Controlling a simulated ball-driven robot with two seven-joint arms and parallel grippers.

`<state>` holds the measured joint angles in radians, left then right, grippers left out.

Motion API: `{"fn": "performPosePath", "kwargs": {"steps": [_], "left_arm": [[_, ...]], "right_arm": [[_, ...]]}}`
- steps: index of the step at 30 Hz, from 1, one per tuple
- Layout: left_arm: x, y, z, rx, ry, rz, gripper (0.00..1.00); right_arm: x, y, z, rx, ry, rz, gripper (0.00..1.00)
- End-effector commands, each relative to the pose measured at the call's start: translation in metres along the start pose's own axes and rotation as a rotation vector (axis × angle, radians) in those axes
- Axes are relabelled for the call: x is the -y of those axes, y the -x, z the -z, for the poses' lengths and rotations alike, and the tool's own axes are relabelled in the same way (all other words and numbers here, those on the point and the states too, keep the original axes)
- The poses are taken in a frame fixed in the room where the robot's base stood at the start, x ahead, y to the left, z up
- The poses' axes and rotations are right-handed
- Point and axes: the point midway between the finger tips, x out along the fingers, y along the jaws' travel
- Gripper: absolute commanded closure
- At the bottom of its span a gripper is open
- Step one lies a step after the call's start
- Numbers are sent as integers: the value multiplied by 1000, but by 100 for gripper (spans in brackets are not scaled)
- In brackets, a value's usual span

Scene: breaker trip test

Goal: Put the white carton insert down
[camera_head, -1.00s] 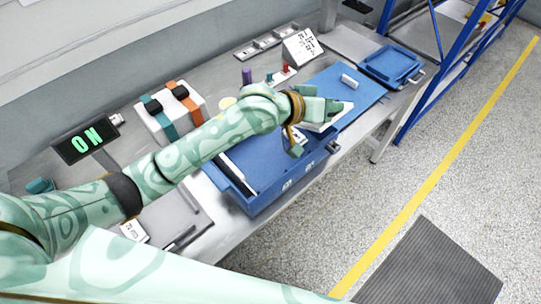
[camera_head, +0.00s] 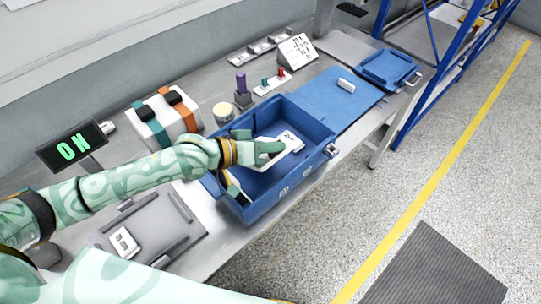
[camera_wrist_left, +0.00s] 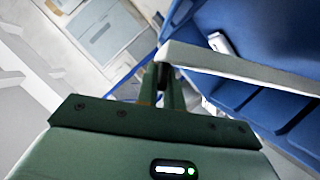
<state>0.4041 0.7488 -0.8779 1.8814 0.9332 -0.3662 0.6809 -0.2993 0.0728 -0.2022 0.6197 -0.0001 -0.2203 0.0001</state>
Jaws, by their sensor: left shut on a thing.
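The white carton insert (camera_head: 291,147) is a thin, pale piece gripped by my left gripper (camera_head: 270,152) over the open blue case (camera_head: 312,122). In the left wrist view the insert (camera_wrist_left: 240,68) crosses as a pale bar, with the left gripper (camera_wrist_left: 168,88) shut at its near end. Part of the insert is hidden behind the gripper. Below it in the wrist view lies the blue case interior (camera_wrist_left: 285,115). I cannot tell whether the insert touches the case floor or wall. My right gripper is not in view.
The case's lid (camera_head: 338,92) lies open with a small white block (camera_head: 346,85) on it. A grey fixture plate (camera_head: 165,232) is at front left. The display (camera_head: 72,146) reads ON. A white box with straps (camera_head: 160,118), a purple-topped post (camera_head: 241,85) and a blue tray (camera_head: 390,68) stand nearby.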

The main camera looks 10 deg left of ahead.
Motion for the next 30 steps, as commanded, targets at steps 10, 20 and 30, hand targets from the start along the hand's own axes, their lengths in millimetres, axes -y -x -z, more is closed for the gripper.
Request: {"fn": "performPosePath", "kwargs": {"steps": [10,20,30], "left_arm": [[22,-9,-26,0,0,1,100],[24,-10,-28,1,0,1,72],[22,-9,-25,0,0,1,70]], "right_arm": [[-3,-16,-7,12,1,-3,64],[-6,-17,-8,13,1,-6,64],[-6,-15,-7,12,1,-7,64]]}}
